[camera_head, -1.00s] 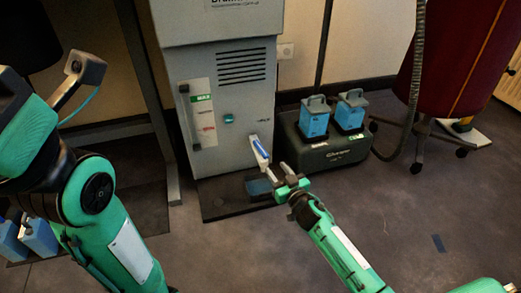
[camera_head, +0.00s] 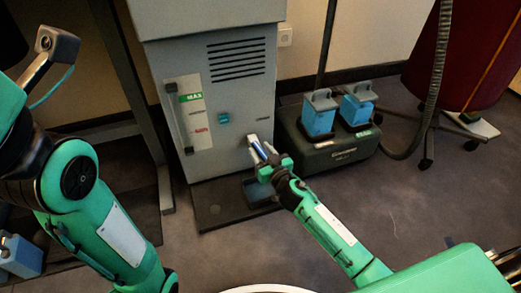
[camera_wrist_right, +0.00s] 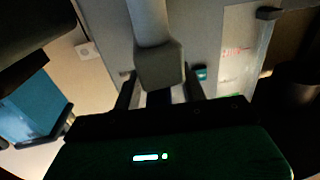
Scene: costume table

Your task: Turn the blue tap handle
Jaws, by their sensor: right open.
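The tap (camera_head: 254,141) sticks out from the lower front of the grey cabinet (camera_head: 225,90), with a blue strip along its light-coloured handle. My right gripper (camera_head: 270,164) is open at the tap, and its body hides the tap's lower end in the head view. In the right wrist view, the tap (camera_wrist_right: 158,60) reaches down toward the space between the two dark fingers of the right gripper (camera_wrist_right: 160,92). I cannot tell whether the fingers touch it. My left arm shows at the left of the head view, but its gripper is not visible.
A dark charger box (camera_head: 345,155) holding two blue containers (camera_head: 319,115) stands right of the cabinet. A dark base plate (camera_head: 215,212) with a small tray (camera_head: 252,192) lies below the tap. A red garment (camera_head: 470,60) on a wheeled stand is farther right.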

